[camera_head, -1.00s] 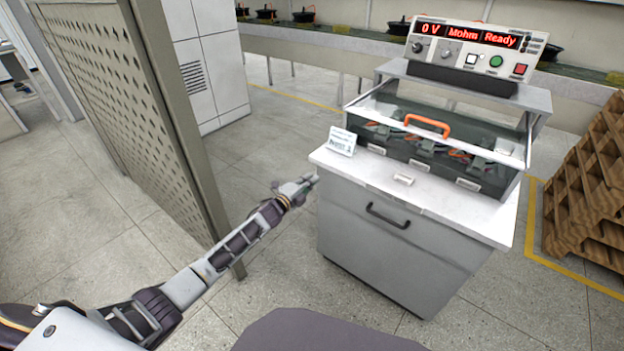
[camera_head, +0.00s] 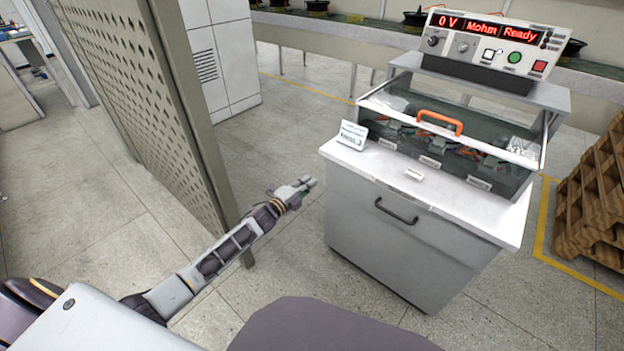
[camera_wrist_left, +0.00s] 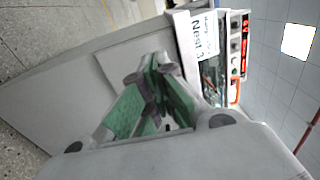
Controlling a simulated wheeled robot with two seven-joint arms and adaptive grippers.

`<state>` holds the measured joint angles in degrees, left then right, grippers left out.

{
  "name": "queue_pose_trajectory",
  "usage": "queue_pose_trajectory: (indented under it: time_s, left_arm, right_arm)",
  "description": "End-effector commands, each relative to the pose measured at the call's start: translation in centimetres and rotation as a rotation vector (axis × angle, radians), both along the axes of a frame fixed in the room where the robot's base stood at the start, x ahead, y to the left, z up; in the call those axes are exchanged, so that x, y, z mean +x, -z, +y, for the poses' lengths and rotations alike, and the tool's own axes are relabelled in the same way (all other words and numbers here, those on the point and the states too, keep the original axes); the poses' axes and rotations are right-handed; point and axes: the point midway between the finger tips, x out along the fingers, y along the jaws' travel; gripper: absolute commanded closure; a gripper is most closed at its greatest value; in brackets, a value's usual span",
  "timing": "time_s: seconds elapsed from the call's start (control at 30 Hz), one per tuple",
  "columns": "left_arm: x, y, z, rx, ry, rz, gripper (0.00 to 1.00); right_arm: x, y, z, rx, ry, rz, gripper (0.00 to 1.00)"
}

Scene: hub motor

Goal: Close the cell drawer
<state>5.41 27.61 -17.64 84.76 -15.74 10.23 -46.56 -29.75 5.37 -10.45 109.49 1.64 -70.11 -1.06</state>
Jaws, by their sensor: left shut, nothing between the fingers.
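The grey cabinet (camera_head: 350,230) stands right of centre in the head view. Its front panel (camera_head: 410,250) carries a dark bar handle (camera_head: 396,211), which I take as the drawer front. It looks about flush under the white top, but I cannot tell whether a gap remains. My left gripper (camera_head: 308,184) is shut and empty. It is left of the cabinet's front left edge, apart from it and from the handle. In the left wrist view, the gripper (camera_wrist_left: 158,108) shows up close with a grey cabinet surface behind it. My right gripper is not in view.
On the cabinet top (camera_head: 345,158) stand a clear-lidded box with an orange handle (camera_head: 440,122), a Nest 3 sign (camera_head: 352,135) and a control panel (camera_head: 493,40). A perforated partition (camera_head: 140,110) is left of my arm. Wooden pallets (camera_head: 595,200) stand at right.

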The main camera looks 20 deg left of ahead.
Motion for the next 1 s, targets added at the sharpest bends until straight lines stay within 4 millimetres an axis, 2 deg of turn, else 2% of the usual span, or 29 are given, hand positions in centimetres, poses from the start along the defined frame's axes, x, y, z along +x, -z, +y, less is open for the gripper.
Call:
queue_pose_trajectory:
  time_s: [0.2, 0.4, 1.0]
  left_arm:
    - [-1.5, 0.1, 0.6, -0.001, -0.001, 0.001, 1.0]
    - [-2.3, 0.0, 0.8, 0.0, 0.0, 0.001, 1.0]
    - [-2.4, 0.0, 0.9, 0.0, 0.0, 0.0, 1.0]
  right_arm:
    - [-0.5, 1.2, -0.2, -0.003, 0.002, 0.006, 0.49]
    - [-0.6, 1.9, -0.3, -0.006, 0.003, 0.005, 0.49]
    - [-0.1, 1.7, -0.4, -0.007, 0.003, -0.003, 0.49]
